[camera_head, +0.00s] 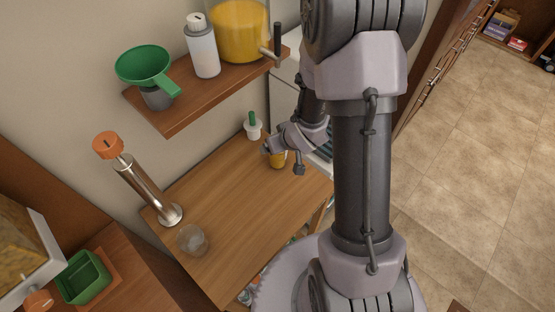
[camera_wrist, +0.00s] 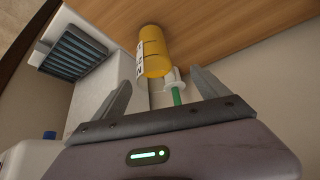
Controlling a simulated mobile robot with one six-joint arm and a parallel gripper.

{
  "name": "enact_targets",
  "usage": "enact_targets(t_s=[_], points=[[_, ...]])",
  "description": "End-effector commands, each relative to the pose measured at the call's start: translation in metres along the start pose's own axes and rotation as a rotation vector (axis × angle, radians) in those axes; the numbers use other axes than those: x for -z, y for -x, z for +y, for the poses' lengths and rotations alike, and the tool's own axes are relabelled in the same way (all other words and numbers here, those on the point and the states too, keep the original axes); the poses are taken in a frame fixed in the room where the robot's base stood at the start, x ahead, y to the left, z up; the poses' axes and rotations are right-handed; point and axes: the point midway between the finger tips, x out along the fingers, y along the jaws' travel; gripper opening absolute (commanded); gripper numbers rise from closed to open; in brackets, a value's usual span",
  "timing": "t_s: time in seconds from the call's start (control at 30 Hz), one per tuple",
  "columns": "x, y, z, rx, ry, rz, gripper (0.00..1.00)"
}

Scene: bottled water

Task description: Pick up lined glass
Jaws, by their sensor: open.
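A yellow cylinder (camera_wrist: 155,50), seemingly a glass with dark marks on a white strip, stands at the far right end of the wooden table; it also shows in the head view (camera_head: 278,161). My gripper (camera_head: 283,160) is at that glass. In the wrist view my open gripper (camera_wrist: 162,78) has its fingers apart, with the yellow glass ahead, between and beyond the fingertips. I cannot tell whether they touch. A clear glass (camera_head: 192,241) stands near the table's front left; I cannot make out lines on it.
A white item with a green stick (camera_head: 253,126) stands close behind the yellow glass. A steel cylinder with an orange top (camera_head: 145,185) stands at the table's left. A wall shelf (camera_head: 190,113) holds a green funnel, a white bottle and a yellow dispenser. The table's middle is clear.

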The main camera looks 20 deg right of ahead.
Motion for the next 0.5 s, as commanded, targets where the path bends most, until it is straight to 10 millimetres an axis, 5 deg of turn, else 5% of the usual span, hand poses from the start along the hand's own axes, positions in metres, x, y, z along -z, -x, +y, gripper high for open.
enact_targets(t_s=[0.23,0.5], points=[[0.000,-0.047,0.007,0.000,0.001,0.000,0.85],[0.003,-0.052,0.007,0.000,0.000,0.000,0.85]])
